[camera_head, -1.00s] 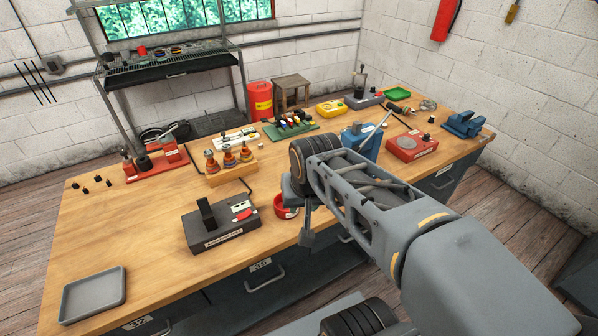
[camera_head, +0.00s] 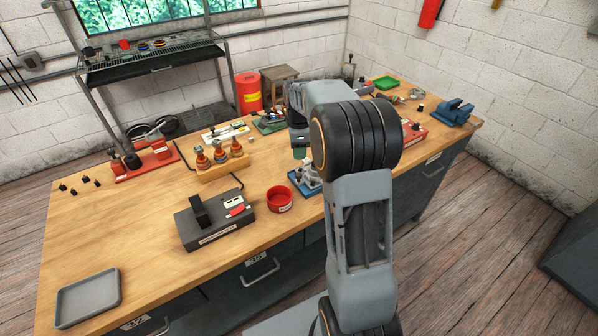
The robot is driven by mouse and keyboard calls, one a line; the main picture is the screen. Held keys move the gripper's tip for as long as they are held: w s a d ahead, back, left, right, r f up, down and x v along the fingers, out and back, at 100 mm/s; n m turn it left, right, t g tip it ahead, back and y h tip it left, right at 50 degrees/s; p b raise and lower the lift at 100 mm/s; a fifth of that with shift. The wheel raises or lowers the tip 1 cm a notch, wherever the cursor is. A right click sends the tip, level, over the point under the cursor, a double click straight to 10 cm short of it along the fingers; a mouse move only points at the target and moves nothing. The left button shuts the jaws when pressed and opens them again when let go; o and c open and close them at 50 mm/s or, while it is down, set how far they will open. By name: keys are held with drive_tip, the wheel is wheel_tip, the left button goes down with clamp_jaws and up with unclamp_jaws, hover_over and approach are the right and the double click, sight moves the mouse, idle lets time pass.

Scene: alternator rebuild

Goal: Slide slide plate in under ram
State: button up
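My arm rises in the middle of the view, and its large black joint covers part of the bench. My gripper (camera_head: 300,146) is mostly behind that joint, over the middle of the bench, and its fingers cannot be made out. The blue press with a lever, seen earlier at the bench's right middle, is hidden behind my arm, so its ram does not show. A blue base with a silver part on it (camera_head: 306,177) stands at the front edge, left of my arm. I cannot pick out the slide plate for certain.
A red bowl (camera_head: 279,199) and a dark grey box with an upright piece (camera_head: 215,222) lie left of my arm. A wooden stand with several copper parts (camera_head: 221,166) is behind them. A grey tray (camera_head: 88,298) is front left. A blue vise (camera_head: 455,112) is far right.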

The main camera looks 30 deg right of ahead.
sight(299, 174)
wheel_tip(299, 174, down, 10)
drive_tip(key=shift+p, duration=0.45)
drive_tip(key=shift+c, duration=0.4)
clamp_jaws()
